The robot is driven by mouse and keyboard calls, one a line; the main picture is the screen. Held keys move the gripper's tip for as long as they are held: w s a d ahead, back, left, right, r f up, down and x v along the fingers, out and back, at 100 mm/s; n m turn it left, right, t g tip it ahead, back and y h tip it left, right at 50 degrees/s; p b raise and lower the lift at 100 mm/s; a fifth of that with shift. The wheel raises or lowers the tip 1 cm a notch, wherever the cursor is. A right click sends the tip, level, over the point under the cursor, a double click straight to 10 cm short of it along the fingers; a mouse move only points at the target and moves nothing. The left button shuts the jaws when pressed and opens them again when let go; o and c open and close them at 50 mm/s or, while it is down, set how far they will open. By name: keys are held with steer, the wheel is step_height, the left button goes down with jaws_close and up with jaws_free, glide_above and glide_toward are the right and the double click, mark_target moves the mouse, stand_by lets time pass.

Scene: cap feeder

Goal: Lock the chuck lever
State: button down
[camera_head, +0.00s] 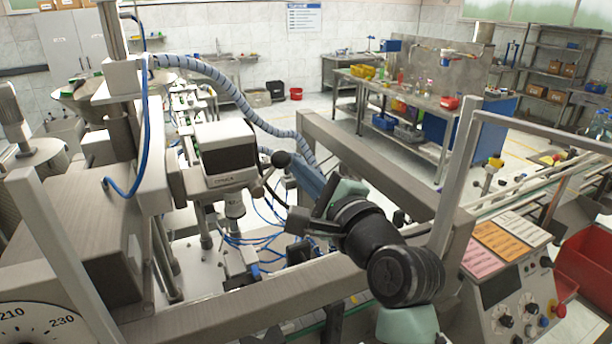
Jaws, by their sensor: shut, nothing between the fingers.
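The capping head is a white and black box (222,155) with a silver cylindrical chuck (234,205) below it. A black ball knob (281,158), which looks like the end of the chuck lever, stands just right of the head. A thin dark rod seems to run down from the knob, but the lever's joint with the chuck is not clear. My gripper (298,222) is a dark block at the left end of my black and pale green arm. It is shut and empty, below and slightly right of the knob, and appears apart from it. Its fingertips are small and hard to make out.
A ribbed grey-blue hose (235,97) arches over the head and comes down close to the knob. Loose blue tubes (262,238) lie below. A metal frame beam (230,301) crosses in front. A control panel (510,275) and a red bin (588,268) stand at right.

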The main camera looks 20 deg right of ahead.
mark_target(277, 155)
steer(key=a+r+n, duration=0.1)
steer(key=n, duration=0.1)
steer(key=a+r+n, duration=0.1)
steer(key=n, duration=0.1)
steer(key=shift+r+n, duration=0.25)
steer(key=shift+n, duration=0.15)
steer(key=shift+s+a+r+n, duration=0.1)
steer(key=shift+a+r+n, duration=0.15)
steer(key=shift+a+n, duration=0.45)
steer(key=shift+a+r+n, duration=0.25)
steer(key=shift+n, duration=0.85)
